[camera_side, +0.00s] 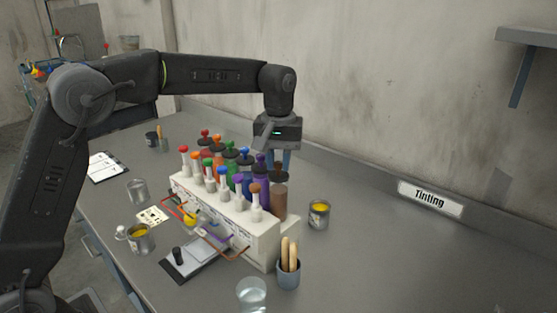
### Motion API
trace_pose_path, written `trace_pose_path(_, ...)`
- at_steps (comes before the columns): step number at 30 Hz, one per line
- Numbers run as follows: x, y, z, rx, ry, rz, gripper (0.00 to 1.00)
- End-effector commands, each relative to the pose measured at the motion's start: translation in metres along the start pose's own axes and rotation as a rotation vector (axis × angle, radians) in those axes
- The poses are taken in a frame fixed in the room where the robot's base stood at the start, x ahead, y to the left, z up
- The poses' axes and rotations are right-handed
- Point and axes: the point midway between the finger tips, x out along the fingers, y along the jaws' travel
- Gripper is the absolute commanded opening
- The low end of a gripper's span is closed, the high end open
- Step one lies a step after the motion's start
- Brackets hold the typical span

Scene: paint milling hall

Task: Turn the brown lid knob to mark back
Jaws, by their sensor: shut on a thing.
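The brown canister (280,202) stands at the right end of the white dispenser rack (262,243). Its dark lid (279,180) carries a brown knob (278,167). My gripper (280,167) points straight down over this canister, with its blue-grey fingers on either side of the knob, shut on it. The fingers partly hide the knob's top. The marks around the lid and the way the knob points are too small to make out.
Other canisters with coloured knobs, among them a purple one (261,172), stand in the rack close to my gripper. An open tin of yellow paint (319,214) and a cup of wooden sticks (288,267) stand nearby. The table is clear at right.

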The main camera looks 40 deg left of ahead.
Motion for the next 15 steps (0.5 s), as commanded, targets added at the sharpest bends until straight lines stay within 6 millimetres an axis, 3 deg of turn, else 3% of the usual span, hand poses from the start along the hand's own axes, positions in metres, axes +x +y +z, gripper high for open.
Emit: trace_pose_path(15,-0.0017,0.0002,-0.0001,-0.469,0.002,0.003,0.00)
